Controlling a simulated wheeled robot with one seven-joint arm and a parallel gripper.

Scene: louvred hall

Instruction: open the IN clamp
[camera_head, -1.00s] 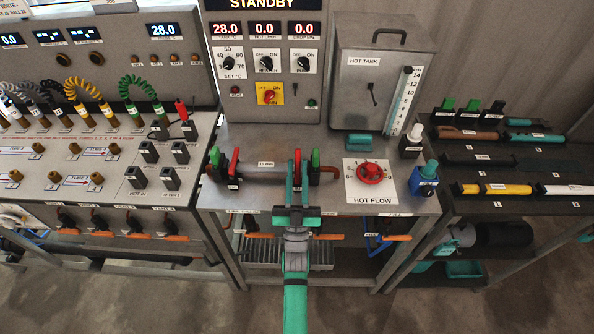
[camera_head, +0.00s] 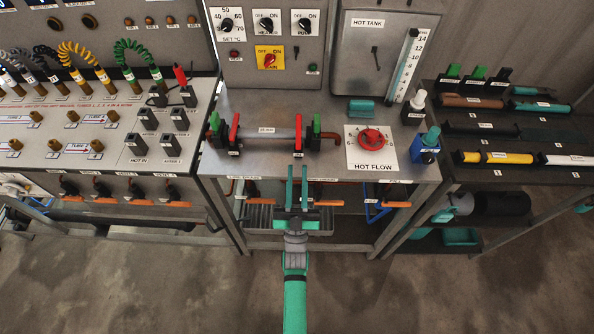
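A grey tube (camera_head: 266,134) lies across the middle bench between two black clamp blocks. At its left end stand a green lever (camera_head: 214,123) and a red lever (camera_head: 235,128), both upright. At its right end stand a red lever (camera_head: 298,130) and a green lever (camera_head: 316,126), also upright. The small labels at the blocks are too small to read, so I cannot tell which clamp is IN. My gripper (camera_head: 297,176) is teal, with its two fingers apart and nothing between them. In the picture it sits just below the right-hand red lever, by the bench's front edge.
Right of the clamps are the HOT FLOW plate with a red knob (camera_head: 371,137), a blue valve (camera_head: 425,146) and a teal block (camera_head: 361,107). The hot tank (camera_head: 375,60) stands behind. A rack of tubes (camera_head: 505,130) is at right. Orange handles hang below the bench.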

